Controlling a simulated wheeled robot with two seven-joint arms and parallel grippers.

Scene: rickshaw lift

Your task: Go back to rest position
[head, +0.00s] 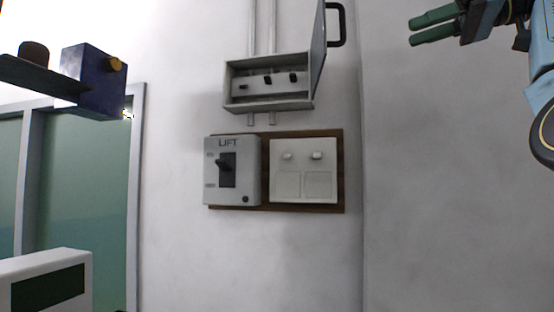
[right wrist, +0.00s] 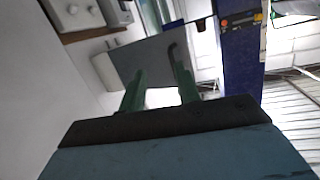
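My right gripper (head: 413,31) is at the top right of the head view, and its green fingers point left. In the right wrist view its two fingers (right wrist: 160,74) stand apart with nothing between them, so it is open and empty. It is to the right of the open fuse box (head: 268,104), apart from its door handle in the head view. My left gripper is in neither view.
The fuse box door (head: 319,45) stands open with a black handle. Below are a grey LIFT switch box (head: 232,190) and a white switch panel (head: 325,165) on a brown board (head: 265,201). A blue box (head: 88,85) is at upper left. Bare wall (head: 450,180) fills the right.

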